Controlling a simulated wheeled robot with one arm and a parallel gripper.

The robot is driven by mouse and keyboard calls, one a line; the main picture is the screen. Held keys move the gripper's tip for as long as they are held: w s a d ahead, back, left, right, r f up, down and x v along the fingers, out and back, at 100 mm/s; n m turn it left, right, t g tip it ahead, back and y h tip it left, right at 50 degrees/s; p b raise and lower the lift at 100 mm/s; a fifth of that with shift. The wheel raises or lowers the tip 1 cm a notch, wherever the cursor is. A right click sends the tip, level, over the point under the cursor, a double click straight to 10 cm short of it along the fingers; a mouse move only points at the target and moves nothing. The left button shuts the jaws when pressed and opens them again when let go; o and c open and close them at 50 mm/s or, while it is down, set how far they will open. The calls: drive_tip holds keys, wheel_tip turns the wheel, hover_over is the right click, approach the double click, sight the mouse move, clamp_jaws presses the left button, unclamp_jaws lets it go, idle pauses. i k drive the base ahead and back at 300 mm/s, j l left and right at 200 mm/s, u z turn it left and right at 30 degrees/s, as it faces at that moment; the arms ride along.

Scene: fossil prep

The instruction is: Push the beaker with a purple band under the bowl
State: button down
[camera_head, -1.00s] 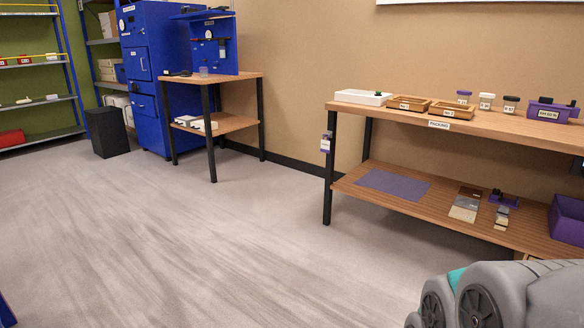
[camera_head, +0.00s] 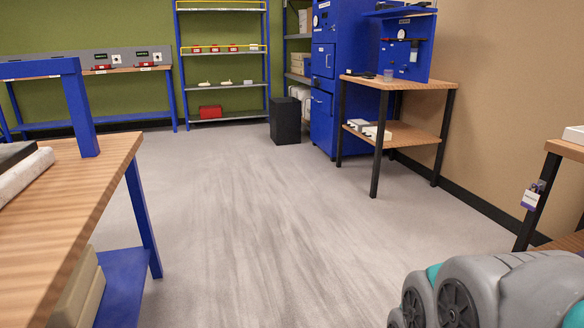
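I see no beaker with a purple band and no bowl that I can make out in the current view. A small greyish cup-like vessel (camera_head: 388,75) stands on the top of the small wooden table by the blue cabinet; it is too small to tell whether it has a band. My gripper is not in view. Part of my own grey arm shows at the lower right.
A wooden bench (camera_head: 112,160) with blue legs stands close on the left. The small table (camera_head: 422,83) and blue cabinet (camera_head: 322,80) stand at the back right. A black bin (camera_head: 285,120) stands near the shelves (camera_head: 222,83). The grey floor (camera_head: 270,220) between is clear.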

sight(388, 74)
drive_tip(key=i+j+u, duration=0.15)
drive_tip(key=i, duration=0.85)
drive_tip(key=i+j+u, duration=0.15)
drive_tip(key=i, duration=0.85)
